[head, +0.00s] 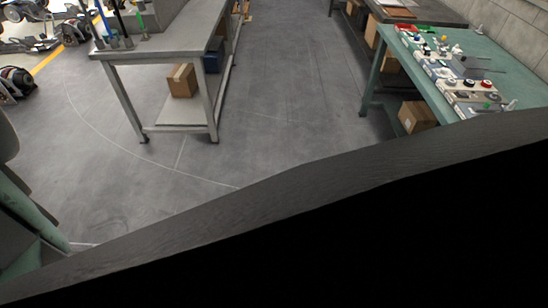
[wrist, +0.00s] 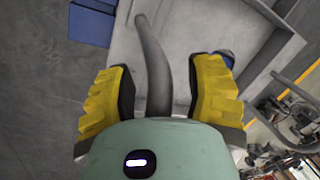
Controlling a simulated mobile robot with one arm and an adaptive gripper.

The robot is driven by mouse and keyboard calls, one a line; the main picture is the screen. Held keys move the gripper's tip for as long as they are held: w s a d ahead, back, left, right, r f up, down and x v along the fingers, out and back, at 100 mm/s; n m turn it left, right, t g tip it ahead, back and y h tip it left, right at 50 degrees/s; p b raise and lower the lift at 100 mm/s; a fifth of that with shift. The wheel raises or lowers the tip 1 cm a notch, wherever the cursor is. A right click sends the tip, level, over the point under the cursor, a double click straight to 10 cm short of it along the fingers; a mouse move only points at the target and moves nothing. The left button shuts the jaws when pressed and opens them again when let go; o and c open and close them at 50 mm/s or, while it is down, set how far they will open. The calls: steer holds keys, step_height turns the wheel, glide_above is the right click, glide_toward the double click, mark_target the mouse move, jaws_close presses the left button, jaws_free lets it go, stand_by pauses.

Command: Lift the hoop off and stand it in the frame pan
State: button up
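My gripper (wrist: 162,88) shows in the wrist view, with two yellow fingers with dark inner pads standing apart. A dark grey curved tube (wrist: 153,55), which may be part of the hoop, runs between the fingers. A gap shows on both sides of it, and its near end is hidden behind the green gripper body. I cannot tell if it lies between the pads or beyond them. A light grey surface with a raised edge (wrist: 222,22) lies behind; I cannot tell if it is the frame pan. The gripper is not visible in the head view.
A grey table (head: 165,38) stands at left, with a cardboard box (head: 181,80) on its lower shelf. A green bench (head: 490,52) with small parts is at right. Open floor (head: 285,100) lies between. A large dark shape blocks the lower head view. Blue bins (wrist: 92,22) show in the wrist view.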

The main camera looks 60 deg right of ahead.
jaws_close()
stand_by(0.7)
steer(key=shift+r, duration=0.15)
steer(key=shift+w+a+p+v, duration=0.1)
steer(key=shift+a+p+v, duration=0.05)
steer(key=shift+p+v, duration=0.65)
steer(key=shift+w+a+p+v, duration=0.1)
steer(key=shift+a+p+v, duration=0.1)
steer(key=shift+p+v, duration=0.65)
steer(key=shift+w+a+p+v, duration=0.15)
steer(key=shift+p+v, duration=0.3)
steer(key=shift+v, duration=0.65)
steer(key=shift+s+r, duration=0.1)
